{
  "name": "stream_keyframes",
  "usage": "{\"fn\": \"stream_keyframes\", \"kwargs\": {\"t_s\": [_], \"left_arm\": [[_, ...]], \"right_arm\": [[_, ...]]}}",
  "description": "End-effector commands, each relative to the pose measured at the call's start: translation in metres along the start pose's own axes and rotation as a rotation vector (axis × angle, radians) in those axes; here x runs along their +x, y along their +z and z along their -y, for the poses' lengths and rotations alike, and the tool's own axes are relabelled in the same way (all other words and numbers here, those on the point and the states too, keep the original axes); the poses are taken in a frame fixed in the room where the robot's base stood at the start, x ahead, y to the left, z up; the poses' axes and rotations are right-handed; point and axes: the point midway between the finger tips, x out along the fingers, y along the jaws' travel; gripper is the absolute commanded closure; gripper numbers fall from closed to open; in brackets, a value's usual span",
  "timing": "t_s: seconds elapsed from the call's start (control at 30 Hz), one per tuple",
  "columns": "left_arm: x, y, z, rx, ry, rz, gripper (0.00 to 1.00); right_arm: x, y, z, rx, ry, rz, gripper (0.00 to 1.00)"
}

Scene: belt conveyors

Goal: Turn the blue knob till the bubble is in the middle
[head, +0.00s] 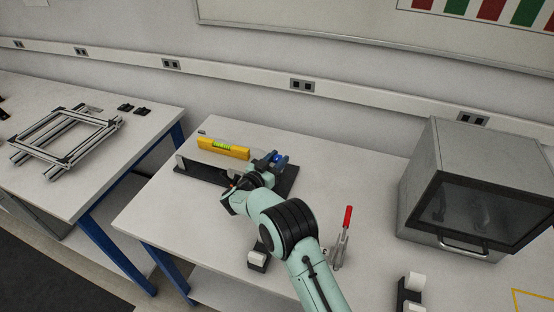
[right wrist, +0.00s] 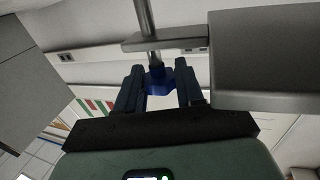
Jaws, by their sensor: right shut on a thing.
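The blue knob (right wrist: 158,80) sits on a metal rod in the right wrist view, between the fingers of my right gripper (right wrist: 160,90). In the head view the knob (head: 277,157) shows as a small blue spot at my right gripper (head: 274,162), which is shut on it. A yellow spirit level (head: 222,149) with a green vial (head: 221,144) lies on the grey plate left of the gripper. The bubble is too small to make out. The dark base (head: 200,173) of the fixture is partly hidden by my right arm. My left gripper is not in view.
A grey box with a dark window (head: 475,200) stands at the right of the table. An aluminium frame (head: 68,133) lies on the left table. The table's left front is clear.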

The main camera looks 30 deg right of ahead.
Motion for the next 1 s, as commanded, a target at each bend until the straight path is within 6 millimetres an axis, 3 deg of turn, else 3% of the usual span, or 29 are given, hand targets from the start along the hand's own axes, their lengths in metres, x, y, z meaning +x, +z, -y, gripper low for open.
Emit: {"fn": "stream_keyframes", "kwargs": {"t_s": [0.03, 0.07, 0.1, 0.13, 0.43, 0.57, 1.0], "left_arm": [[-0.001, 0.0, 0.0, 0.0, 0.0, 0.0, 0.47], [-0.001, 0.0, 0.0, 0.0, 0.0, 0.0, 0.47], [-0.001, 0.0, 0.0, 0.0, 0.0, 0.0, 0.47], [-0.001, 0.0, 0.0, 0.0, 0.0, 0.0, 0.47], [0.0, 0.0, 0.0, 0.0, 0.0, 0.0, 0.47], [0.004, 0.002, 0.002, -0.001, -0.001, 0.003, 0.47], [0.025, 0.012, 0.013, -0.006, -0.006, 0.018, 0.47]], "right_arm": [[0.002, -0.007, 0.001, 0.007, 0.001, -0.013, 0.93], [0.002, -0.007, 0.001, 0.007, 0.001, -0.013, 0.53], [0.002, -0.007, 0.001, 0.007, 0.0, -0.014, 0.4], [0.002, -0.007, 0.001, 0.007, 0.0, -0.013, 0.37], [-0.001, -0.003, 0.0, 0.003, -0.001, -0.005, 0.37], [-0.013, -0.001, 0.001, 0.002, -0.004, -0.003, 0.37], [-0.105, -0.002, 0.001, 0.004, -0.004, -0.006, 0.37]]}}
